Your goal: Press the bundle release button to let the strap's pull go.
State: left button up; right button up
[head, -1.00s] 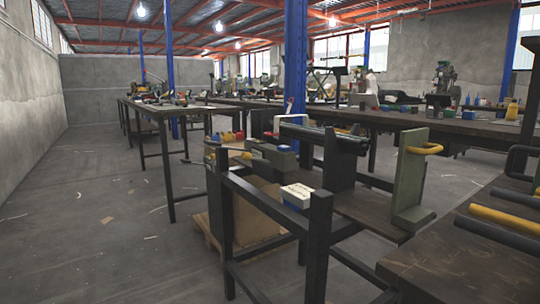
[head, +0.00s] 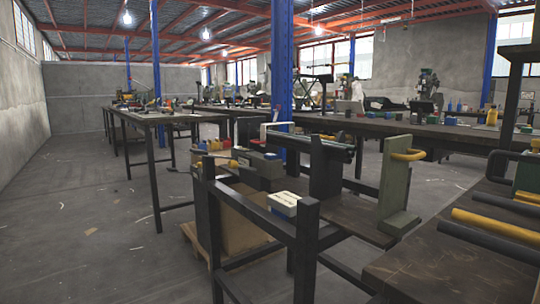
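Neither of my grippers is in view. I cannot make out a bundle release button or a strap for certain. A small box with a white top and blue lower part (head: 284,204) sits at the near side of a dark framed bench (head: 350,212). Behind it, a long dark bar or tube (head: 305,138) lies across an upright dark plate (head: 325,168). A grey-green upright bracket with a yellow handle (head: 407,155) stands at the bench's right end.
Black posts (head: 306,250) of the frame stand in front. A dark bench with yellow and black bars (head: 500,226) is at the right. A cardboard box (head: 238,222) is under the frame. A long table (head: 160,117) stands further back. The floor at left (head: 90,235) is open.

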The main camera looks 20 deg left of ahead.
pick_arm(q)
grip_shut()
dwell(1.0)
